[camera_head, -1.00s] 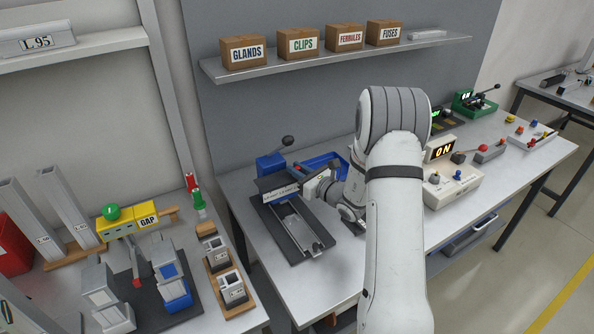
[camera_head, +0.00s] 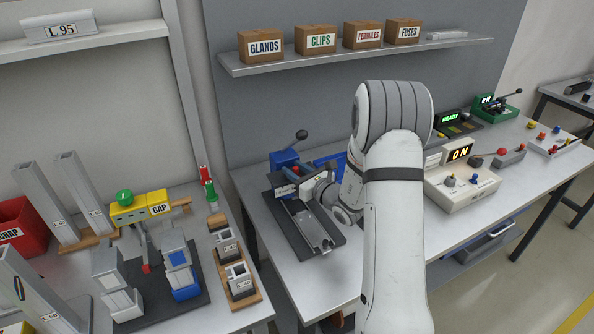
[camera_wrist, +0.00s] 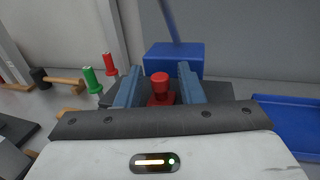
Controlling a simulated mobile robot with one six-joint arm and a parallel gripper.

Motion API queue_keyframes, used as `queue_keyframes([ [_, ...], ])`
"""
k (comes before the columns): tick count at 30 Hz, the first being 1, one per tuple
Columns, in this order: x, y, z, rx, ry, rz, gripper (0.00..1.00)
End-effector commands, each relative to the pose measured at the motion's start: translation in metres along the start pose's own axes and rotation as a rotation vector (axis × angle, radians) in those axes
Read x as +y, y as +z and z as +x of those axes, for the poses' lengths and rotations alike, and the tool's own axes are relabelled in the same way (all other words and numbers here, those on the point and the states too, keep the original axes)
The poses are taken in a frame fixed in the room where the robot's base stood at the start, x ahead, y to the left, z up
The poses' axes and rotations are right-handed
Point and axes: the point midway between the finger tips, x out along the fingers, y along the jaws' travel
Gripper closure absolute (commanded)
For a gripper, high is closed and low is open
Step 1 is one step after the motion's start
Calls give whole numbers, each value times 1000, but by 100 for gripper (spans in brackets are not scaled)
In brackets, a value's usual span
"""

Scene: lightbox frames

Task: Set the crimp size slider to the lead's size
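The blue crimp press (camera_head: 285,160) stands on the left part of the bench, with a black-knobbed lever. A grey rail on a dark base (camera_head: 322,236) runs from it towards the front. My gripper (camera_head: 305,193) is over the rail's far end, close to a small labelled plate (camera_head: 285,190) too small to read. In the wrist view my gripper (camera_wrist: 160,88) is open, with a finger on each side of a red knob (camera_wrist: 160,80). Gaps show between knob and fingers. The blue press body (camera_wrist: 175,58) is just beyond. I cannot identify the lead or its size.
A blue tray (camera_wrist: 290,120) lies right of the press. An ON control box (camera_head: 462,185) stands further right. On the left are a second table with a yellow GAP gauge (camera_head: 140,208), a red scrap bin (camera_head: 22,228) and upright profiles. A shelf (camera_head: 345,58) hangs above the bench.

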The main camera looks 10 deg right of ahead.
Motion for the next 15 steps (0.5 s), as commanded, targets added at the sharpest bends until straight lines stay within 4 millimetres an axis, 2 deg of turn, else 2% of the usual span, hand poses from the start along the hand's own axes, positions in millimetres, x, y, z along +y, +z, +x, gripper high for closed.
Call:
queue_keyframes([
  [5, -1, 0, -5, -1, -1, -1, 65],
  [15, -1, -1, -60, -1, -4, 0, 65],
])
